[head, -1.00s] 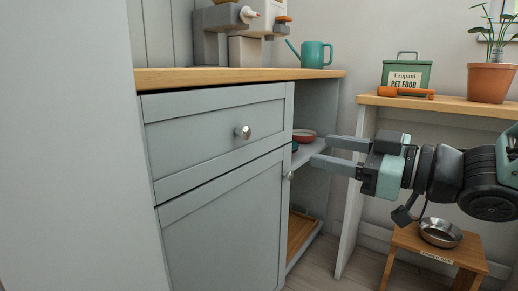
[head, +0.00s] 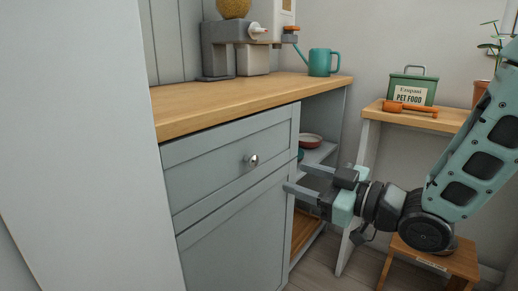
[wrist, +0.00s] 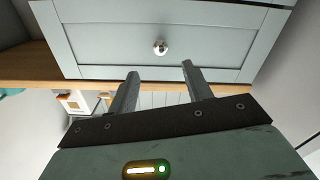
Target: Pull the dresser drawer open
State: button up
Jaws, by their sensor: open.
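The dresser drawer (head: 215,172) is a grey-blue panel under a wooden top, and it looks shut. Its round silver knob (head: 252,160) sits at the middle of the front. In the wrist view the knob (wrist: 160,47) shows beyond the fingertips, roughly between the two fingers' lines. My gripper (head: 295,178) is open and empty, to the right of the knob and apart from it. Its two fingers (wrist: 158,68) point toward the drawer front. The dresser's lower door (head: 235,240) is shut below the drawer.
The wooden top (head: 215,105) holds a grey machine (head: 222,50) and a teal watering can (head: 322,62). Open shelves at the dresser's right hold a red bowl (head: 310,140). A side table (head: 440,120) carries a green pet food tin (head: 412,88). A small stool (head: 455,262) stands below.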

aim_at(257, 164)
jog(key=b+x, duration=0.2)
jog(key=x, duration=0.9)
jog(key=shift+a, duration=0.1)
grip_shut()
